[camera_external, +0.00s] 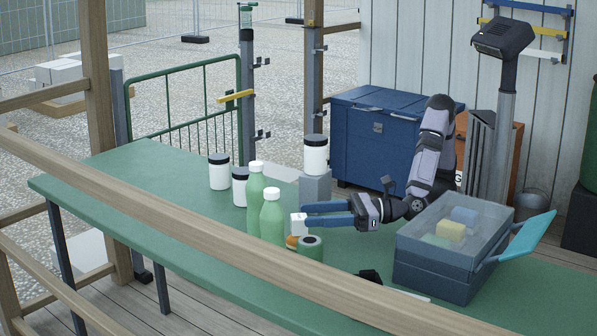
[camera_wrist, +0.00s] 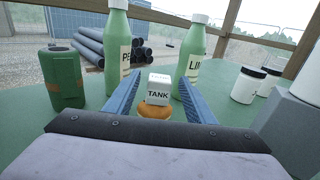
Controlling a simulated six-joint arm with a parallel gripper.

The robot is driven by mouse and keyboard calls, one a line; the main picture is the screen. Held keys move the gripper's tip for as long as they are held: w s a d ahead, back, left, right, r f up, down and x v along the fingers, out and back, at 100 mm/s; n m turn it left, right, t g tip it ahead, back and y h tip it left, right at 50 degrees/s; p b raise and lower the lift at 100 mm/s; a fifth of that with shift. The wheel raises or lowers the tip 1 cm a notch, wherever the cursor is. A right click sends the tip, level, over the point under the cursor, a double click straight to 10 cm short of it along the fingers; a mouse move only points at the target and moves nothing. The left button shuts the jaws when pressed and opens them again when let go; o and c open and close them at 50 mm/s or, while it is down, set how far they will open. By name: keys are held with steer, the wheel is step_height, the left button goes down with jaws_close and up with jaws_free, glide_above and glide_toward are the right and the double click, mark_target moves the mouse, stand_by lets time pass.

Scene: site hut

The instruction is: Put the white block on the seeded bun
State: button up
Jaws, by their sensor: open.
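The white block (camera_external: 298,224) shows the word TANK in the wrist view (camera_wrist: 158,91). It appears to sit upright on the rounded orange-brown bun (camera_wrist: 156,112), which also shows low beside the green cylinder in the external view (camera_external: 291,241). Seeds are too small to make out. My gripper (camera_wrist: 160,76) is open, with its blue fingers on either side of the block and a visible gap at each side. In the external view, my gripper (camera_external: 304,216) reaches left just above the table, its fingertips by the block. The bun's lower part is partly hidden.
Two green bottles (camera_external: 255,195) (camera_external: 272,215) stand just beyond the block. A green cylinder (camera_external: 311,247) stands close by. White jars (camera_external: 219,173) and a grey block (camera_external: 315,188) are farther back. A clear-topped blue box (camera_external: 440,268) stands right. The table's left end is clear.

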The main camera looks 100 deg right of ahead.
step_height(320, 180, up, 7)
steer(key=s, duration=0.1)
steer(key=shift+p, duration=0.4)
steer(key=d+n+g+y+p, duration=0.4)
steer(key=d+n+g+p, duration=0.4)
steer(key=n+p, duration=1.15)
steer(key=s+d+f+n+g+h+p, duration=0.2)
steer(key=s+d+n+g+p, duration=0.6)
steer(key=s+d+n, duration=0.8)
steer(key=s+d+g+h, duration=0.2)
steer(key=s+d, duration=0.1)
steer(key=s, duration=0.1)
steer(key=shift+s+d+p, duration=0.2)
steer(key=shift+s+p, duration=0.05)
steer(key=shift+p, duration=0.05)
